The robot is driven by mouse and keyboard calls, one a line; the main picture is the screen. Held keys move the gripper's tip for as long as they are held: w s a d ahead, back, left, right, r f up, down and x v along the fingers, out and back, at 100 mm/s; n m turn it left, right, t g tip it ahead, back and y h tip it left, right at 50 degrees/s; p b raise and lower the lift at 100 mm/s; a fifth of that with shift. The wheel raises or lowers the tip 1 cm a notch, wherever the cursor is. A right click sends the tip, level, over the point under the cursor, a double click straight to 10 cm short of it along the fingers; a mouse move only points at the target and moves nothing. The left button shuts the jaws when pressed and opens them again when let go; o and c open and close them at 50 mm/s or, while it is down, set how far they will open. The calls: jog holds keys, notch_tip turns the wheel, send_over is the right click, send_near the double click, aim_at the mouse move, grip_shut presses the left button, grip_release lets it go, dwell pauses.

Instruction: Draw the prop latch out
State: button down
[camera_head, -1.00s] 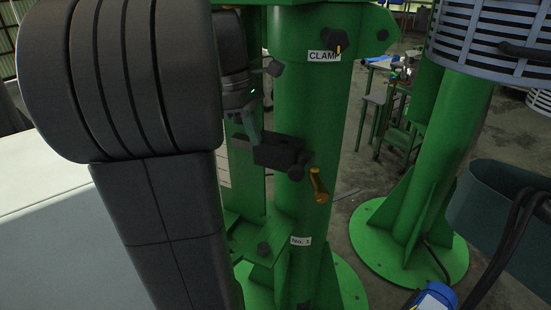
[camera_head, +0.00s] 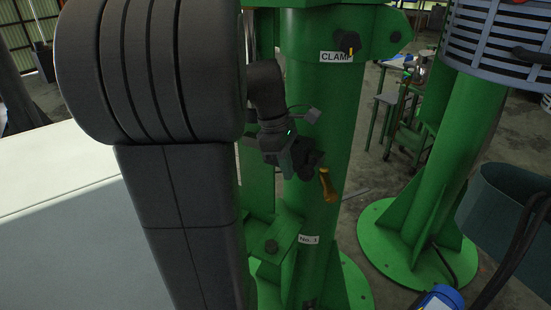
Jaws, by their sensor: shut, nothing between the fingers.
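The prop latch seems to be the dark fitting (camera_head: 306,173) on the green column (camera_head: 318,110), with a short brass-coloured handle (camera_head: 326,186) at its right. The handle slants down and to the right. My gripper (camera_head: 298,158) is shut and empty, in front of the dark fitting and to the upper left of the handle. It hides most of the fitting, and I cannot tell whether it touches it. A gap shows between gripper and handle.
A sign reading CLAMP (camera_head: 337,57) and a black knob (camera_head: 349,42) are higher on the column. A green bracket with a dark bolt (camera_head: 271,246) is below. Another green column (camera_head: 432,150) and a grey-green tub (camera_head: 510,215) stand to the right.

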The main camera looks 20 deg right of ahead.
jog(key=shift+s+d+r, duration=0.25)
jog(key=shift+d, duration=0.1)
jog(key=s+d+p, duration=0.1)
jog(key=s+d, duration=0.3)
jog(key=shift+s+d, duration=0.35)
jog(key=shift+w+a, duration=0.1)
